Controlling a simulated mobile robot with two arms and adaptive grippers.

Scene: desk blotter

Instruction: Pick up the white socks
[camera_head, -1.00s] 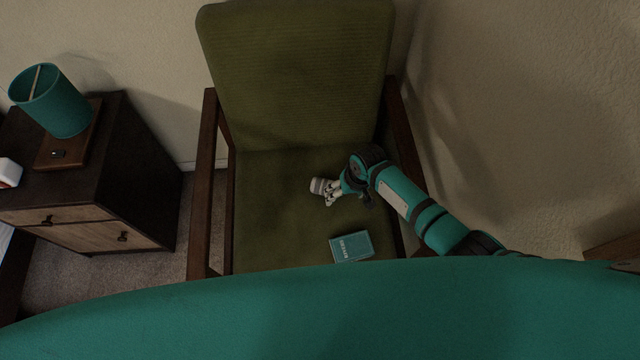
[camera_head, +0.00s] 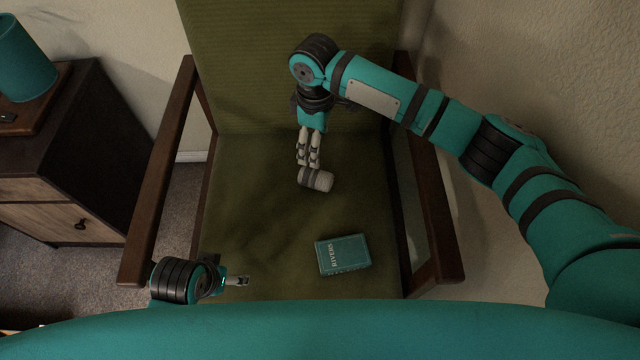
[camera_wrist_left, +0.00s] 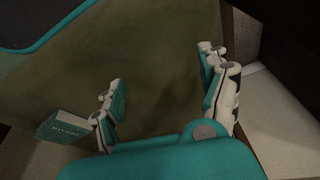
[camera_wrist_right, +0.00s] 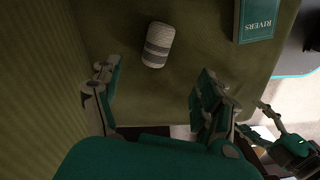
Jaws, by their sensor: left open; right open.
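The white socks (camera_head: 316,179) are a rolled bundle with a grey band, lying on the green seat of the armchair. They also show in the right wrist view (camera_wrist_right: 158,44), ahead of the fingers and apart from them. My right gripper (camera_head: 308,160) is just behind the socks, pointing down at the seat. In its wrist view the fingers (camera_wrist_right: 158,95) are spread with nothing between them. My left gripper (camera_head: 240,281) is over the seat's front left corner, well short of the socks. In its wrist view the fingers (camera_wrist_left: 162,75) are apart and empty.
A teal book (camera_head: 343,254) lies on the seat in front of the socks. Wooden armrests (camera_head: 160,170) bound the seat on both sides, and the backrest (camera_head: 290,60) rises behind. A dark nightstand (camera_head: 75,150) with a teal lamp (camera_head: 24,62) stands at the left.

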